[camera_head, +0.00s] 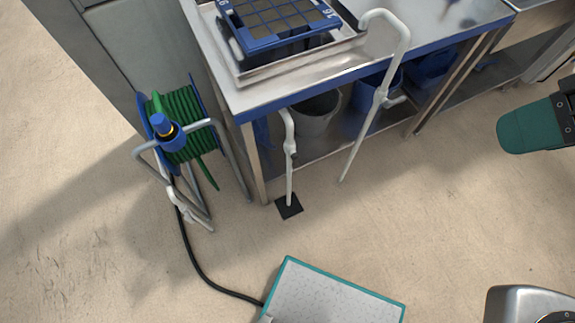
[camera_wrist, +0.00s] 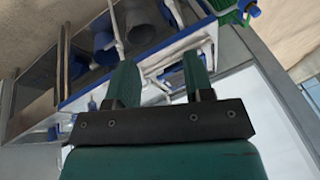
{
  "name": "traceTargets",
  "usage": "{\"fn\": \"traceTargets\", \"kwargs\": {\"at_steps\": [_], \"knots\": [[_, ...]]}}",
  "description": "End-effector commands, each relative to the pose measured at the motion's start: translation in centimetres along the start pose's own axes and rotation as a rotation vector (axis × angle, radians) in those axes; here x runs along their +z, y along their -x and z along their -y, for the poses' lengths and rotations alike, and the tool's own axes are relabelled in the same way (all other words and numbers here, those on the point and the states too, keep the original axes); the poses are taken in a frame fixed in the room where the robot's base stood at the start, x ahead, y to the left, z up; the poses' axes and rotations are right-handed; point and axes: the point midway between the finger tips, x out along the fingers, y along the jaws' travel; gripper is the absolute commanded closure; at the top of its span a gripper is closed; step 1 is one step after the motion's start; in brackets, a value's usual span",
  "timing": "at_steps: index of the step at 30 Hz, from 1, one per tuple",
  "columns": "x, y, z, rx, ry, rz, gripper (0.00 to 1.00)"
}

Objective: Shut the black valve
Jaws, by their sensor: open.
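I cannot make out a clearly black valve in either view. A pale fitting (camera_head: 178,203) sits by the hose reel, where a black hose (camera_head: 190,250) runs down to the floor. A white standing pipe with a pale fitting (camera_head: 291,148) rises from a black floor plate (camera_head: 289,206). A taller white pipe (camera_head: 382,95) with a side branch stands in front of the bench and hooks over its top. My gripper (camera_wrist: 160,75) is open and empty in the wrist view, its two green fingers apart, with the bench and pipes beyond them.
A metal bench (camera_head: 280,93) with a blue edge holds a blue seed tray (camera_head: 285,43); buckets stand underneath. A green hose reel (camera_head: 178,118) stands left of the bench. A pale teal-edged panel (camera_head: 335,295) lies in front. The floor between is mostly clear.

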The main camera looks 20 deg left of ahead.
Motion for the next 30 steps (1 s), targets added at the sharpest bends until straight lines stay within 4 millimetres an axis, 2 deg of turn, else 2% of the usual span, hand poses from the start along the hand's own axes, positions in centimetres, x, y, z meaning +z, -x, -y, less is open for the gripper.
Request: {"fn": "traceTargets", "kwargs": {"at_steps": [1, 6, 18, 30], "knots": [[0.7, -4.3, -0.9, 0.009, 0.007, -0.023, 0.52], [0.7, -11.4, -2.2, 0.045, 0.02, -0.126, 0.52], [0.8, -26.4, -5.1, 0.109, 0.06, -0.388, 0.52], [1.4, -39.6, -6.6, 0.122, 0.137, -0.672, 0.52]]}}
